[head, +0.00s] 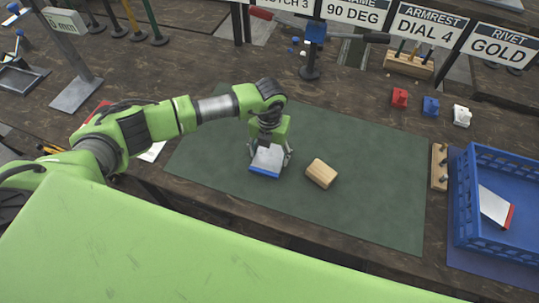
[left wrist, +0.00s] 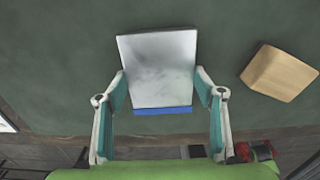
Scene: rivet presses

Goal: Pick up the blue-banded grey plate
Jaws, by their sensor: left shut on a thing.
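The blue-banded grey plate (head: 267,160) is over the green mat, below my left gripper (head: 268,152) in the head view. In the left wrist view the plate (left wrist: 158,70) sits between the two fingers of my left gripper (left wrist: 160,92), with its blue band (left wrist: 162,111) toward the palm. The fingers touch its two side edges, and the gripper is shut on it. I cannot tell whether the plate touches the mat. My right gripper is not in view.
A wooden block (head: 321,174) lies just right of the plate. A blue crate (head: 475,241) at the right holds a red-banded grey plate (head: 495,207). Red (head: 399,98), blue (head: 431,107) and white (head: 462,116) small parts stand behind the mat (head: 380,205). The mat's right part is clear.

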